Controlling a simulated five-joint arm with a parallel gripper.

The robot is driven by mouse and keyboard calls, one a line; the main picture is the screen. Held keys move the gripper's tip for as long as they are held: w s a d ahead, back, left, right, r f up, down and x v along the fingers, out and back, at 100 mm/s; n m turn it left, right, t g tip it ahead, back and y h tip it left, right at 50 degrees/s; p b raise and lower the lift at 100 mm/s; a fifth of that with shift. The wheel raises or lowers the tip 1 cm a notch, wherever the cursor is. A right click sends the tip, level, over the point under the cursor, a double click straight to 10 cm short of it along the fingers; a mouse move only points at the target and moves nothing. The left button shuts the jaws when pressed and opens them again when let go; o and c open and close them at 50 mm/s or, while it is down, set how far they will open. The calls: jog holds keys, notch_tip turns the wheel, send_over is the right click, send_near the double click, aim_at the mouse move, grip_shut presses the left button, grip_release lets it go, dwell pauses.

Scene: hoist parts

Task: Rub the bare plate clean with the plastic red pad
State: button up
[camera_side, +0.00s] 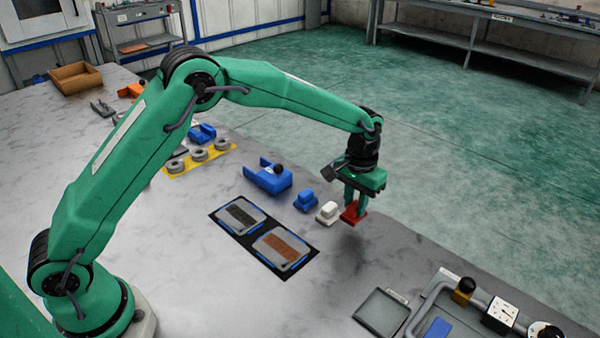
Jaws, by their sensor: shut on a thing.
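My gripper (355,203) is shut on the red pad (353,214) and holds it near the table's far edge. A soft shadow below suggests the pad is a little above the table. To its left and nearer the camera, two grey plates lie on a black mat (228,232). The left plate (258,214) carries a dark grey patch, and the right plate (300,243) carries a brown patch. I cannot tell from this view which one is the bare plate. The pad is apart from both plates.
A white block (327,212) and a blue block (306,200) stand left of the pad. A blue fixture (268,178) and a yellow strip with grey rings (200,158) lie farther left. A grey tray (381,313) and a gauge panel (480,310) are at lower right.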

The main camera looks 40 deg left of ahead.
dwell(0.3)
jog(key=shift+s+r, duration=0.4)
jog(key=shift+s, duration=0.35)
jog(key=s+a+r, duration=0.2)
jog(key=s+r, duration=0.1)
jog(key=s, duration=1.1)
jog(key=shift+a, duration=0.15)
jog(key=shift+s, duration=0.1)
